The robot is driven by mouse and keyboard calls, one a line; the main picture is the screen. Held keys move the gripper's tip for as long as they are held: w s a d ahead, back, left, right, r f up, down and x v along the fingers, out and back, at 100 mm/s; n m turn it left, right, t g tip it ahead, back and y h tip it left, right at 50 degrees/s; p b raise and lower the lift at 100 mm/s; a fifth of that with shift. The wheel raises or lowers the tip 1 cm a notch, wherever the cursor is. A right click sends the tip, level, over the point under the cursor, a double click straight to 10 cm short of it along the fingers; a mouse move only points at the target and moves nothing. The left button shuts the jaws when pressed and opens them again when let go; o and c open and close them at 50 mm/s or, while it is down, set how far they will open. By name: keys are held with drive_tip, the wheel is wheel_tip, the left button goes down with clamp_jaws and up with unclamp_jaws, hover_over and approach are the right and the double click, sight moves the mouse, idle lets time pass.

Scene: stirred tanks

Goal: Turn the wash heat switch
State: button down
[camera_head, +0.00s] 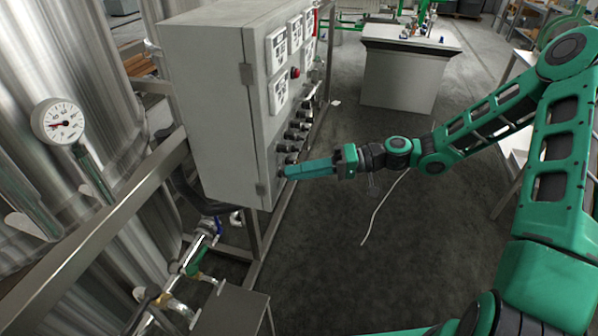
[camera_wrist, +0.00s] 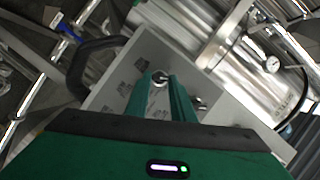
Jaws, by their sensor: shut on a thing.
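The grey control cabinet (camera_head: 212,110) stands left of centre in the head view, with its panel facing right. Several dark rotary switches (camera_head: 297,135) sit low on that panel. My gripper (camera_head: 288,171) reaches the lowest part of the panel from the right. In the wrist view my gripper (camera_wrist: 165,82) has its two green fingers around a small round switch (camera_wrist: 159,78) on the cabinet face, shut on it. The fingers hide much of the switch, and I cannot read its label or see which way it points.
A red button (camera_head: 295,72) and white display units (camera_head: 278,50) sit higher on the panel. A round gauge (camera_head: 59,122) and steel tanks are at left. The dark floor (camera_head: 345,235) right of the cabinet is mostly clear.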

drive_tip(key=shift+w+d+f+m+y, duration=0.2)
drive_tip(key=shift+f+m+y, duration=0.1)
drive_tip(key=shift+m, duration=0.4)
drive_tip(key=c, duration=1.7)
unclamp_jaws()
drive_tip(key=shift+o, duration=0.9)
drive_tip(key=shift+a+r, duration=0.1)
drive_tip(key=d+r, duration=0.1)
drive_tip(key=d, duration=0.9)
drive_tip(key=shift+d+r, duration=0.15)
drive_tip(key=shift+d, duration=0.25)
drive_tip(key=shift+w, duration=0.1)
